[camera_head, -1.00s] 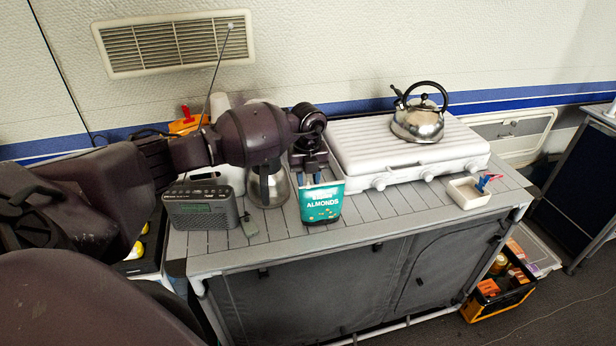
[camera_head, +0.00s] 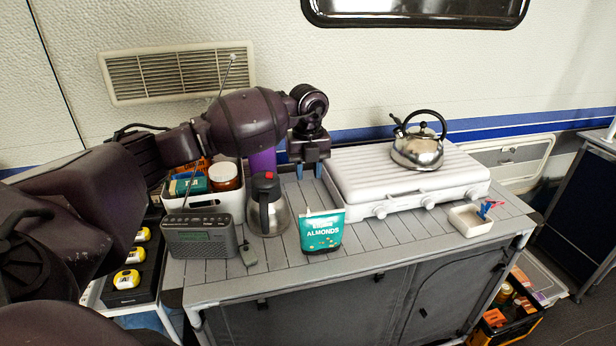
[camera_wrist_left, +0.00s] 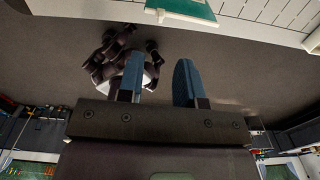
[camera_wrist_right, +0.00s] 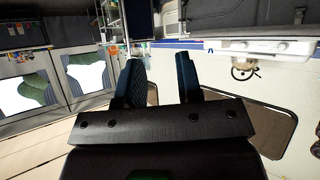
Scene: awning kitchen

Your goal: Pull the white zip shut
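The teal almonds bag (camera_head: 321,234) stands upright near the counter's front edge. A thin pale line, perhaps the white zip (camera_head: 322,213), runs along its top; I cannot tell whether it is shut. My left gripper (camera_head: 309,175) is open and empty, behind and above the bag, apart from it. Its two blue fingers (camera_wrist_left: 158,82) point apart in the left wrist view, with a teal edge of the bag (camera_wrist_left: 182,18) at the top. My right gripper (camera_wrist_right: 160,80) is open and empty, away from the counter, and out of the head view.
The coffee pot (camera_head: 268,208) and grey radio (camera_head: 199,236) stand left of the bag, with a small grey item (camera_head: 247,254) between. The white stove (camera_head: 375,192) with a kettle (camera_head: 417,148) is on the right, beside a small tray (camera_head: 477,221). A filled white bin (camera_head: 204,199) stands behind the radio.

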